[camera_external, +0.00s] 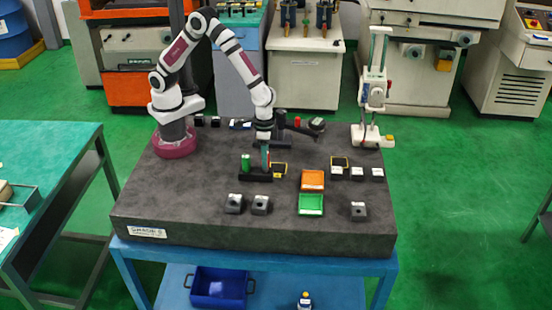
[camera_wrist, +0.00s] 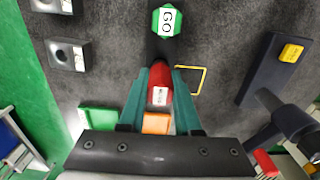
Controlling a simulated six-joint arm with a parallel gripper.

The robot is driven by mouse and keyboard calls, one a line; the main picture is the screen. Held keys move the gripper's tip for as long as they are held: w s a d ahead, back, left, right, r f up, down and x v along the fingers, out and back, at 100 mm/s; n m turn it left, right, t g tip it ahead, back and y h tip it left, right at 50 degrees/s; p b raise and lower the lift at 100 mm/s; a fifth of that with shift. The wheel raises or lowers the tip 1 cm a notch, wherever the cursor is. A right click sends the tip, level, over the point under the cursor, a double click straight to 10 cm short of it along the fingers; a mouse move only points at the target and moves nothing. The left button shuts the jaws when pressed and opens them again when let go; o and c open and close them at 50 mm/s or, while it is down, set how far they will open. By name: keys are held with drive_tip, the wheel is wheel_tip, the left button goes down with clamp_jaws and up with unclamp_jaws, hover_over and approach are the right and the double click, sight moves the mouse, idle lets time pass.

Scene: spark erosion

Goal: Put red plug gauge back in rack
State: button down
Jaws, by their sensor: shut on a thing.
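The red plug gauge (camera_wrist: 158,80) is between the teal fingers of my gripper (camera_wrist: 160,75) in the wrist view, with a white label on its end. My gripper (camera_external: 265,157) is shut on it, low over the right part of the dark rack (camera_external: 255,177) in the external view. Only a sliver of red shows there, beside the finger. I cannot tell whether the gauge's lower end is in the rack or just above it. A green plug gauge (camera_external: 246,163) stands upright at the rack's left; its GO label faces the wrist camera (camera_wrist: 167,21).
An orange bin (camera_external: 313,180) and a green bin (camera_external: 311,205) lie right of the rack. Dark blocks (camera_external: 234,203) stand in front and at right (camera_external: 358,211). A yellow-outlined square (camera_external: 280,169) is close beside the gripper. A white stand (camera_external: 372,110) is at the back right.

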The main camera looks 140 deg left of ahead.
drive_tip(key=shift+f, duration=0.95)
idle(0.4)
drive_tip(key=c, duration=0.5)
unclamp_jaws()
wheel_tip(320, 180, up, 16)
drive_tip(key=shift+f, duration=0.1)
